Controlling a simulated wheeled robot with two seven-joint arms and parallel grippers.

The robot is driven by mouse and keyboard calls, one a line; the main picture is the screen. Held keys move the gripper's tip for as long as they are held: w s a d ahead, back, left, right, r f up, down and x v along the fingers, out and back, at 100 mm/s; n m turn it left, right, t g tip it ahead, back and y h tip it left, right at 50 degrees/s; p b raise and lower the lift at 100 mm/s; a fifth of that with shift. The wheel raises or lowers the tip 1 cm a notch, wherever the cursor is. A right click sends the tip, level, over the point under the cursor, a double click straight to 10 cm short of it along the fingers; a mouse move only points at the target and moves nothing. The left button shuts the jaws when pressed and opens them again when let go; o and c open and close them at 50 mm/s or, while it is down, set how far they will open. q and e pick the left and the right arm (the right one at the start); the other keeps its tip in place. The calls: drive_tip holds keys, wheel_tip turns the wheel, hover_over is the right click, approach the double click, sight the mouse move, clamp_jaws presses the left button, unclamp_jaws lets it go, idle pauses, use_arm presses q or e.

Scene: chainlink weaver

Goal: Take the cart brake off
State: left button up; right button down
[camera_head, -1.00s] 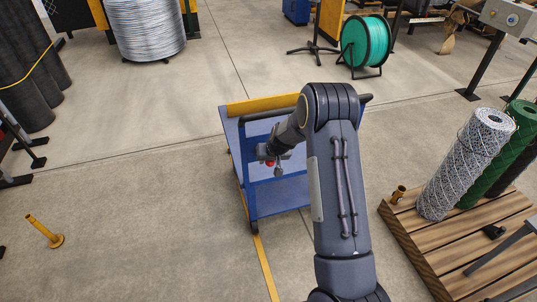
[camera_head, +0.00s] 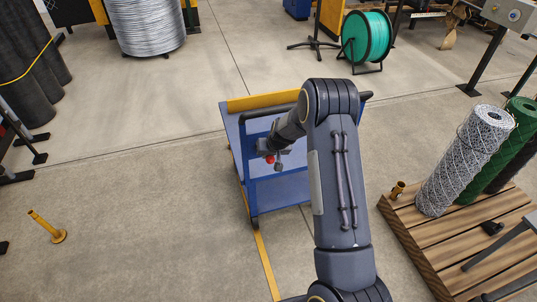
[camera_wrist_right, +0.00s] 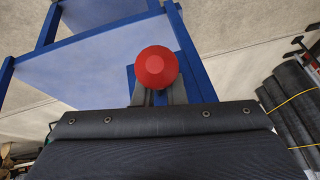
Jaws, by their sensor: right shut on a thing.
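The blue cart (camera_head: 286,190) stands on the floor in the middle of the head view, with a yellow top edge and a dark push handle. Its brake lever has a red knob (camera_wrist_right: 156,67), seen close up in the wrist view; the lever below the knob is mostly hidden. My right gripper (camera_head: 270,154) reaches to the cart's near side. In the wrist view its fingers (camera_wrist_right: 159,94) are shut on the brake lever at the red knob. My right forearm covers part of the cart's right side. My left gripper is out of view.
A wooden pallet (camera_head: 412,243) with wire mesh rolls (camera_head: 464,160) stands at the right. A yellow post (camera_head: 46,227) is on the floor at the left. A green reel (camera_head: 366,40) and a wire coil (camera_head: 145,25) stand behind.

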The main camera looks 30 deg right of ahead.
drive_tip(key=shift+w+a+r, duration=0.15)
drive_tip(key=shift+w+r, duration=0.2)
idle(0.4)
drive_tip(key=c, duration=1.6)
unclamp_jaws()
drive_tip(key=shift+a, duration=0.1)
drive_tip(key=o, duration=0.4)
drive_tip(key=shift+s+f, duration=0.1)
drive_tip(key=shift+f, duration=0.05)
drive_tip(key=shift+s, duration=0.1)
drive_tip(key=shift+b+v, duration=0.55)
drive_tip(key=shift+v, duration=3.3)
drive_tip(key=shift+s, duration=0.1)
